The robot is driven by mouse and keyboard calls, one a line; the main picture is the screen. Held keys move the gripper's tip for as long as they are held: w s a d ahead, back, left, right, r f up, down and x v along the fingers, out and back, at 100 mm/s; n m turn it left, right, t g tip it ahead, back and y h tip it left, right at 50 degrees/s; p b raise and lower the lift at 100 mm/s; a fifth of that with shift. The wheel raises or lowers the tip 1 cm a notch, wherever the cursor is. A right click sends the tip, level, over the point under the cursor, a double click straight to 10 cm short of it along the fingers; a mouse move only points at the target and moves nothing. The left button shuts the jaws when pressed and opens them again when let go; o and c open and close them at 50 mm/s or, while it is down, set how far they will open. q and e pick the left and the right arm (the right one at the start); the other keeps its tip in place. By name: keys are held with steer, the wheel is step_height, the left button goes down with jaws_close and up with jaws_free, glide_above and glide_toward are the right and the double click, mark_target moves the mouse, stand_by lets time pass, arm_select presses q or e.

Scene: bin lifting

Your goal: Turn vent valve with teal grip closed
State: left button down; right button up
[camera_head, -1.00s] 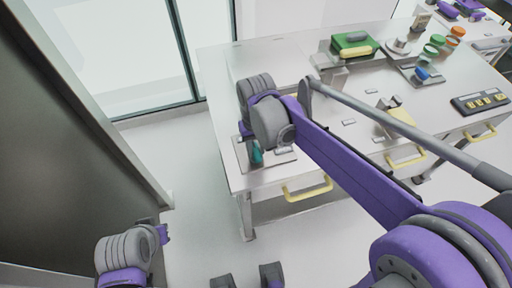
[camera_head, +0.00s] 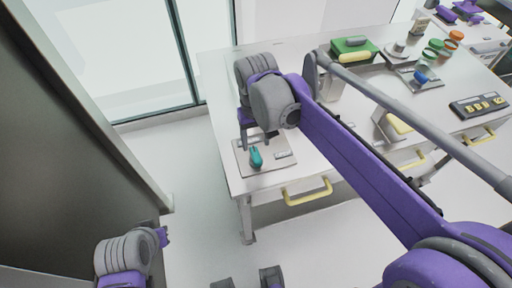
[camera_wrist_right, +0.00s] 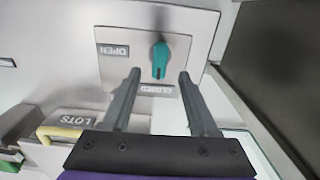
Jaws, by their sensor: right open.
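The vent valve's teal grip (camera_head: 256,158) sits on a light plate (camera_head: 240,161) at the table's near left corner. In the right wrist view, the teal grip (camera_wrist_right: 160,58) has its long narrow end toward the CLOSED label (camera_wrist_right: 157,89). The OPEN label (camera_wrist_right: 114,50) is at the left of the plate there. My right gripper (camera_wrist_right: 159,78) is open, its two fingers on either side of the grip's narrow end, with gaps between. In the head view, my right gripper (camera_head: 258,141) is just behind the grip, apart from it. My left arm shows at the bottom left; its fingers are not visible.
The table (camera_head: 225,125) has drawers with yellow handles (camera_head: 307,192). A green box (camera_head: 354,48), colored round lids (camera_head: 436,45) and a dark button panel (camera_head: 481,104) stand farther right. A dark panel (camera_head: 60,130) stands at the left. Open floor lies in front.

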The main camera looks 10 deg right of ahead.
mark_target(257, 155)
step_height(257, 155, up, 4)
steer(key=shift+r, duration=0.2)
steer(key=shift+s, duration=0.1)
stand_by(0.4)
steer(key=s+d+f+t+p, duration=0.2)
steer(key=s+d+f+t, duration=0.3)
steer(key=s+f, duration=0.5)
steer(key=s+d, duration=0.1)
steer(key=s, duration=0.3)
steer(key=shift+d+m+p, duration=0.3)
steer(key=shift+d+p, duration=0.05)
steer(key=shift+w, duration=0.1)
